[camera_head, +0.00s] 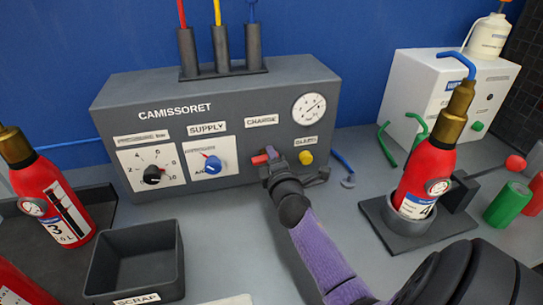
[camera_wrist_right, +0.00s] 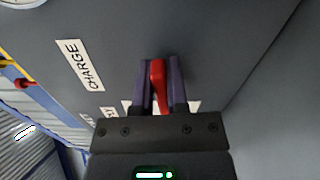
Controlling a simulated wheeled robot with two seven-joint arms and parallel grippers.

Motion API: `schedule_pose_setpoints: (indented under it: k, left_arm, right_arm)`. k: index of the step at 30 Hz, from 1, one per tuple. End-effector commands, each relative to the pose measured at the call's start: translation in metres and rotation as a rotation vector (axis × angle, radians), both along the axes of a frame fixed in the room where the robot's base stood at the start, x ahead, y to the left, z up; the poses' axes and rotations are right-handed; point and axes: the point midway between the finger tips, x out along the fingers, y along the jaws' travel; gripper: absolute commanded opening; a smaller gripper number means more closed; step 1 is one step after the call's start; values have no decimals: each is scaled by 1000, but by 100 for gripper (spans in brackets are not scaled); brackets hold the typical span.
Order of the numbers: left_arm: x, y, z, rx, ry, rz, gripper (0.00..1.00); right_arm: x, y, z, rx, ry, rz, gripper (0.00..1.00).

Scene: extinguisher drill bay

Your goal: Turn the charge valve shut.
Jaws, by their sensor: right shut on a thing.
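The charge valve's red handle (camera_head: 259,159) is on the front of the grey CAMISSORET panel (camera_head: 120,96), below the CHARGE label (camera_head: 261,120). My right gripper (camera_head: 271,156) is at the handle and covers part of it. In the right wrist view the red handle (camera_wrist_right: 158,88) stands between the two purple-grey fingers (camera_wrist_right: 158,82), which are shut on it. The CHARGE label (camera_wrist_right: 80,65) lies to the left there. The valve's base is hidden behind the gripper. My left gripper is not in view.
A yellow knob (camera_head: 306,158) sits just right of the valve. A blue SUPPLY dial (camera_head: 215,165) and a black dial (camera_head: 153,175) are to its left. A red extinguisher (camera_head: 424,180) stands in a holder at right. An open SCRAP bin (camera_head: 134,245) stands in front.

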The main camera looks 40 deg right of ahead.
Motion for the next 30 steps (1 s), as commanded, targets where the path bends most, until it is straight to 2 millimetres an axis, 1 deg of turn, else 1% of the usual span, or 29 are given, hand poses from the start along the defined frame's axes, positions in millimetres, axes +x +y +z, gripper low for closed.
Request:
schedule_pose_setpoints:
  k: [6, 12, 27, 28, 29, 30]
  left_arm:
    - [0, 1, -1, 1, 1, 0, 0]
    - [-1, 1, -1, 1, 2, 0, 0]
    - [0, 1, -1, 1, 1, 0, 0]
    - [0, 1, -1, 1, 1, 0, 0]
    - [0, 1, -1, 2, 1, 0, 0]
    - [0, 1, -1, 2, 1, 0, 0]
  right_arm:
    - [0, 0, -2, 85, -45, 0, 0]
    - [0, 0, -3, 124, -66, 0, 0]
    - [0, 0, -4, 136, -72, 0, 0]
    - [0, 0, -4, 136, -72, 0, 24]
    - [0, 0, -4, 136, -72, 0, 30]
    - [0, 0, -4, 136, -72, 0, 39]
